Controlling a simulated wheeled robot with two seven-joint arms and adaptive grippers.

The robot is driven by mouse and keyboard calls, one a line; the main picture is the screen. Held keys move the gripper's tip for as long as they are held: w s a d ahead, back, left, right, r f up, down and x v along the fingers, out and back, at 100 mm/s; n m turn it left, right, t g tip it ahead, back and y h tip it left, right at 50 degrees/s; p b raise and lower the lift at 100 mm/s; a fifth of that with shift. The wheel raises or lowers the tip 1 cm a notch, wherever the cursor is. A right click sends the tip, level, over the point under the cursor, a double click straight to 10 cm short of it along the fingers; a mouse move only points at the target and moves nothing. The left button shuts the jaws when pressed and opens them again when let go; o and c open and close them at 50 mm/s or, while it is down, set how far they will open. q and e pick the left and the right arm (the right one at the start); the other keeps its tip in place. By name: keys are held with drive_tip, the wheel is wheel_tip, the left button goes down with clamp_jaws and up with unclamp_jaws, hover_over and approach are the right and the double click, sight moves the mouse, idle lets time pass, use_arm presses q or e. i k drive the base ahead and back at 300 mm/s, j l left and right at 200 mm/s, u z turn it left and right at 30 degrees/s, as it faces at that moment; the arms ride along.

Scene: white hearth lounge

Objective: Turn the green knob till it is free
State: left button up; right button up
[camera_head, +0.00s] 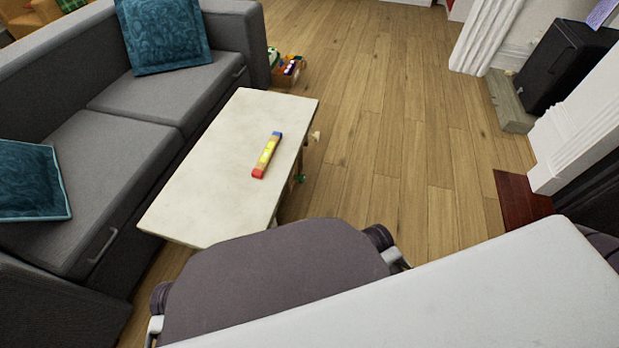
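A small green knob (301,179) shows at the right side of the low pale table (190,206), just below the level of its top. It is tiny in this view, and how it is fixed cannot be made out. A pale cream knob-like piece (315,136) sticks out farther along the same side. Neither of my grippers is in view.
A bar with red, yellow and blue parts (267,156) lies on the tabletop. A grey sofa (110,135) stands close on the left. A box of small items (290,72) is on the floor behind the table. The wooden floor (400,130) to the right is clear.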

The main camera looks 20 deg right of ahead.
sight(300, 179)
drive_tip(key=l+u, duration=0.25)
drive_tip(key=l, duration=1.15)
drive_tip(key=l+u, duration=0.25)
drive_tip(key=l, duration=1.15)
drive_tip(key=l+u, duration=0.25)
drive_tip(key=l, duration=1.05)
drive_tip(key=l+u, duration=0.15)
drive_tip(key=l, duration=0.35)
drive_tip(key=i, duration=0.1)
